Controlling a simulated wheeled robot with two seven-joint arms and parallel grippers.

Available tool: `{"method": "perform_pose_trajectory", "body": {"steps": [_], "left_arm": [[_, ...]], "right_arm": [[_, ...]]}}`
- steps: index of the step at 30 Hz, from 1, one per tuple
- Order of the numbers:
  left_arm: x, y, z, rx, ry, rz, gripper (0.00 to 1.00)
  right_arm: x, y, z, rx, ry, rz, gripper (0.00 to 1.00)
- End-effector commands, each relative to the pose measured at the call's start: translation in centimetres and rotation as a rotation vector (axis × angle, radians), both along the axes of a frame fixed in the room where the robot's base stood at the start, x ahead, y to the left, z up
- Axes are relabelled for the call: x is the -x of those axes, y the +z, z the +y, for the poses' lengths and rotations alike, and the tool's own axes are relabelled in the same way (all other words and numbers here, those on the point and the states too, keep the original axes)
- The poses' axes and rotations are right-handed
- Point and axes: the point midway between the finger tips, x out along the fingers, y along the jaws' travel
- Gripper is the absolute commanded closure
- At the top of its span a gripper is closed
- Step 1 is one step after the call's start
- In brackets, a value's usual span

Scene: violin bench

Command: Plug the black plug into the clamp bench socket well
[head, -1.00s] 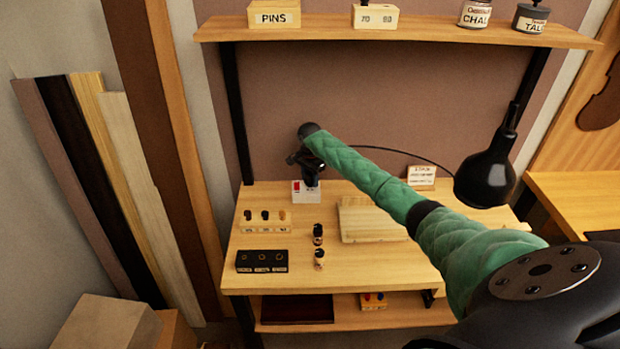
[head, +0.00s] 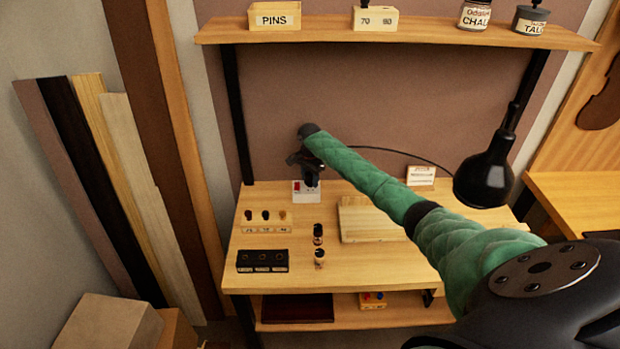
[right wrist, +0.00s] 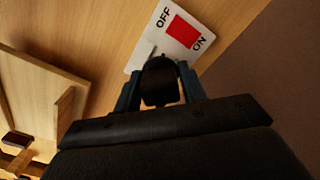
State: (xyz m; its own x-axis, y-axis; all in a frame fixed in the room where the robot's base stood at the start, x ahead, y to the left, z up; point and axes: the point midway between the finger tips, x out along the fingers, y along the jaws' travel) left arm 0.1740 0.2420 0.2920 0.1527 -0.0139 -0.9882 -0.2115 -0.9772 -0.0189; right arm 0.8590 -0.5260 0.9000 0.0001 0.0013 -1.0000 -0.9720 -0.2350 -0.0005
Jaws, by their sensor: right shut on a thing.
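My right gripper (head: 310,181) is at the back of the bench, just above a white socket plate (head: 301,196) with a red switch. In the right wrist view its two fingers (right wrist: 160,88) are shut on the black plug (right wrist: 158,82). The plug overlaps the lower edge of the white plate (right wrist: 185,45), which has a red switch (right wrist: 183,36) marked OFF and ON. The socket well is hidden behind the plug, and I cannot tell whether plug and plate touch. My left gripper is not in view.
A wooden board (head: 370,222) lies right of the plate. Pegs in a wooden holder (head: 265,229), a black block with holes (head: 262,261) and two small dark-topped pieces (head: 318,238) stand in front. A black lamp (head: 485,178) hangs at right; a thin cable (head: 410,152) arcs behind my arm.

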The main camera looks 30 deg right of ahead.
Motion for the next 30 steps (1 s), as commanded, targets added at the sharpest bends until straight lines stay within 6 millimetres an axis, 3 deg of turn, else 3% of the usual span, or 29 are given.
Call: {"method": "perform_pose_trajectory", "body": {"steps": [30], "left_arm": [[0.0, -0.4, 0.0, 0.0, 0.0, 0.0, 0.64]], "right_arm": [[0.0, -1.7, 0.0, 0.0, 0.0, 0.001, 0.79]]}}
